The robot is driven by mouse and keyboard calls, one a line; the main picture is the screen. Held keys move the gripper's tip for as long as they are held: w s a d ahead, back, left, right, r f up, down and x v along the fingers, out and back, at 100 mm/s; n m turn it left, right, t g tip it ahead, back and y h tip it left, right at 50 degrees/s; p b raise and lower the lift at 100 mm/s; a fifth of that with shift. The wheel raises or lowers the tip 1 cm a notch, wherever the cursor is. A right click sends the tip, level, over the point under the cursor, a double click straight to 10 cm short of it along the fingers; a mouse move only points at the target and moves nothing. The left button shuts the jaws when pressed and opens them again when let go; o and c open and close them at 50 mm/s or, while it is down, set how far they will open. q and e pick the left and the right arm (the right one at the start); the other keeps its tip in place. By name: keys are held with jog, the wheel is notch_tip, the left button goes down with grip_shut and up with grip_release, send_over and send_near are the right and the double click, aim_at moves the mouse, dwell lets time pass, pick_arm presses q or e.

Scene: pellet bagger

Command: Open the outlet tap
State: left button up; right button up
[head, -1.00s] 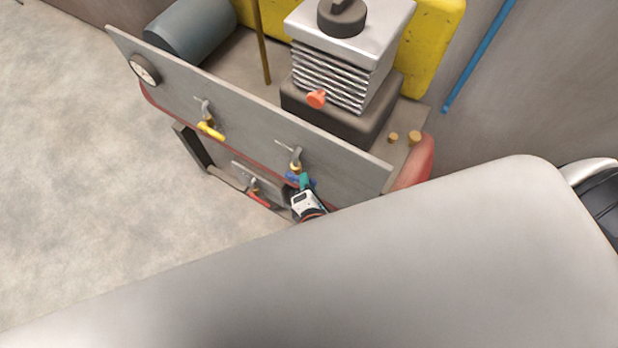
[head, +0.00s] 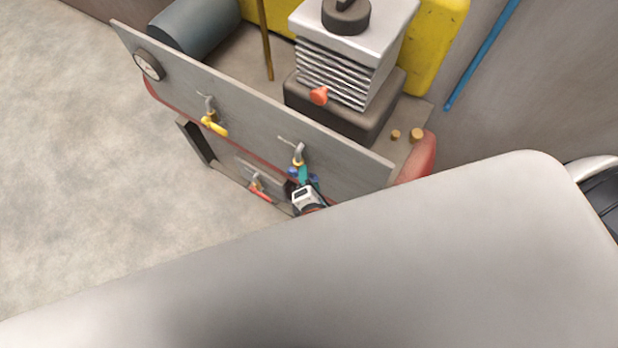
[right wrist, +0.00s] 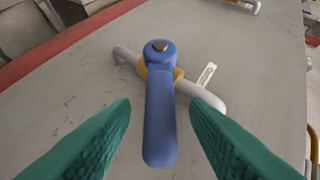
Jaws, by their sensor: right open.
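A blue lever handle (right wrist: 160,115) on a brass-coloured collar and grey pipe (right wrist: 206,97) fills the middle of the right wrist view. A small pale tag sits beside the collar. I cannot read which tap is the outlet tap. My right gripper (right wrist: 160,104) is open, one green finger on each side of the handle, with visible gaps. In the head view my right gripper (head: 304,176) is at the right-hand tap (head: 298,154) and partly hides its blue handle. My left gripper is not in view.
A yellow-handled tap (head: 214,124) is on the same grey panel (head: 250,118) to the left. A red-handled tap (head: 261,192) is lower down. A gauge (head: 149,65) is at the panel's left end. My own large pale arm link covers the lower right. Floor at left is clear.

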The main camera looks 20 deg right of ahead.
jog(key=b+v, duration=0.2)
jog(key=v, duration=1)
jog(key=shift+w, duration=0.1)
